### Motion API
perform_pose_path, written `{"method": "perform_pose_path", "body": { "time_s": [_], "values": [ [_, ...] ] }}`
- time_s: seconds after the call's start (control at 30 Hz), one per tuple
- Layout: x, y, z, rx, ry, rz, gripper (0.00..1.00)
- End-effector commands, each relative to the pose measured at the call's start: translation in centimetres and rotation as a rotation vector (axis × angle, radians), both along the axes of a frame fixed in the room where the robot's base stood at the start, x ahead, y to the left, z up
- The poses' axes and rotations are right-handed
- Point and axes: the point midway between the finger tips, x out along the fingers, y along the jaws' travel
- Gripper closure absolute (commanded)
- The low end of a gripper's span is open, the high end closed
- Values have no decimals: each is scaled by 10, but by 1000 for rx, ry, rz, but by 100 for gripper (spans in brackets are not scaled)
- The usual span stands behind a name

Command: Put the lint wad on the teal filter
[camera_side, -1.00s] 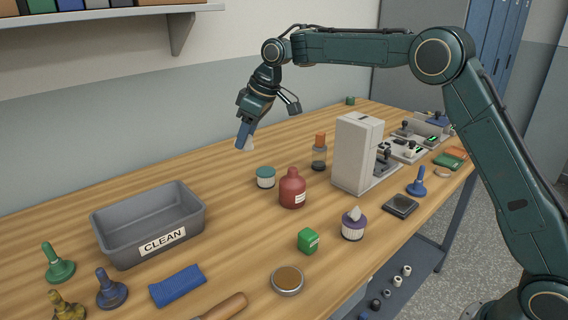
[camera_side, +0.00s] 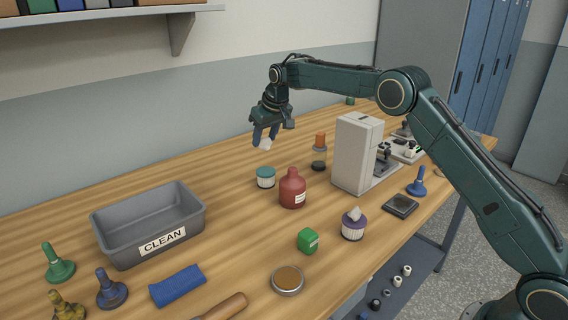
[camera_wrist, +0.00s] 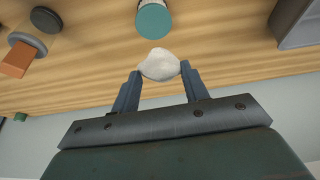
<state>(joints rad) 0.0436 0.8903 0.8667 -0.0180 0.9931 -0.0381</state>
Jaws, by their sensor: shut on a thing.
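My gripper (camera_side: 264,137) is above the table, pointing down, shut on the small white lint wad (camera_side: 265,145). In the wrist view the wad (camera_wrist: 159,65) sits between the two blue fingertips (camera_wrist: 159,73). The teal filter (camera_side: 265,177), a short white pleated cylinder with a teal top, stands upright on the table below the gripper, clearly apart from the wad. In the wrist view the teal filter (camera_wrist: 153,20) is just beyond the wad, near the top edge.
A red-brown bottle (camera_side: 292,188) stands close right of the teal filter. A purple-rimmed filter (camera_side: 353,226) with a pale tuft on top stands further right. The grey CLEAN bin (camera_side: 112,236) is at left. An orange-topped item (camera_side: 320,140) stands behind.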

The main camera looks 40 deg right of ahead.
Motion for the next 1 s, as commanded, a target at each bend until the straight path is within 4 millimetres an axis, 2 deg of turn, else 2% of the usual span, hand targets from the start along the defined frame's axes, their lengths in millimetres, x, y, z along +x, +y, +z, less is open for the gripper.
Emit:
{"method": "perform_pose_path", "body": {
  "time_s": [0.23, 0.53, 0.87, 1.0],
  "values": [
    [1, -3, -5, 0, 0, -14, 76],
    [1, -2, -36, 0, 1, -12, 76],
    [1, -2, -45, -1, -1, -11, 76],
    [0, -2, -58, -1, 2, -11, 76]
  ]
}}
